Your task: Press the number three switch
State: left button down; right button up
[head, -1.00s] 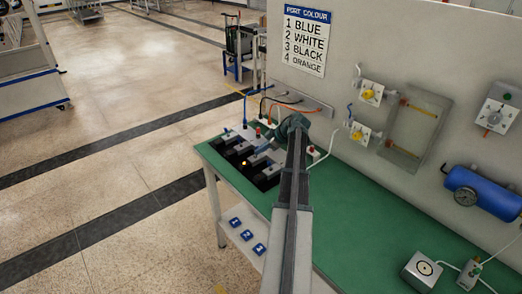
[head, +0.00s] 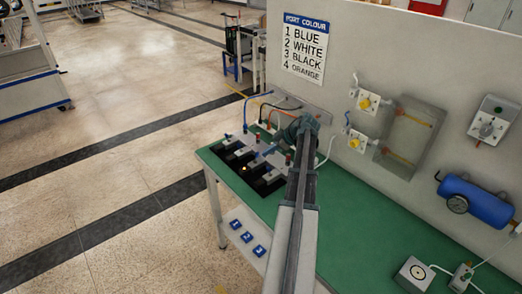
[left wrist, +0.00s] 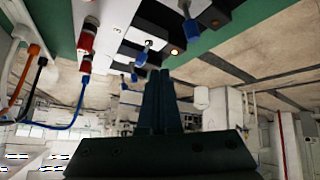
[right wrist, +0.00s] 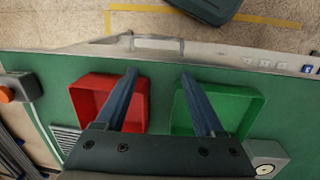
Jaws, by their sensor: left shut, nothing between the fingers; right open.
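Three blue plates marked 1, 2 and 3 sit low at the bench front in the head view; the plate marked 3 (head: 259,251) is nearest. On the bench is a row of black-and-white switch blocks (head: 273,185) with blue-tipped levers; one block has a lit amber lamp (head: 243,168). My left gripper reaches over the row, its fingers mostly hidden in the head view. In the left wrist view my left gripper (left wrist: 160,72) is shut and empty, close to a blue-tipped lever (left wrist: 141,59) and the lit lamp (left wrist: 175,51). My right gripper (right wrist: 158,76) is open and empty.
A port colour sign (head: 305,48) lists 1 blue, 2 white, 3 black, 4 orange. Coloured cables run behind the blocks. In the right wrist view, a red tray (right wrist: 85,100) and a green tray (right wrist: 252,108) lie under the right gripper. The green bench middle is clear.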

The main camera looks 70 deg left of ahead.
pick_arm(q)
jog(key=p+v, duration=0.4)
jog(key=v, duration=0.3)
jog(key=shift+r, duration=0.2)
jog(key=shift+w+d, duration=0.1)
jog(key=shift+w, duration=0.05)
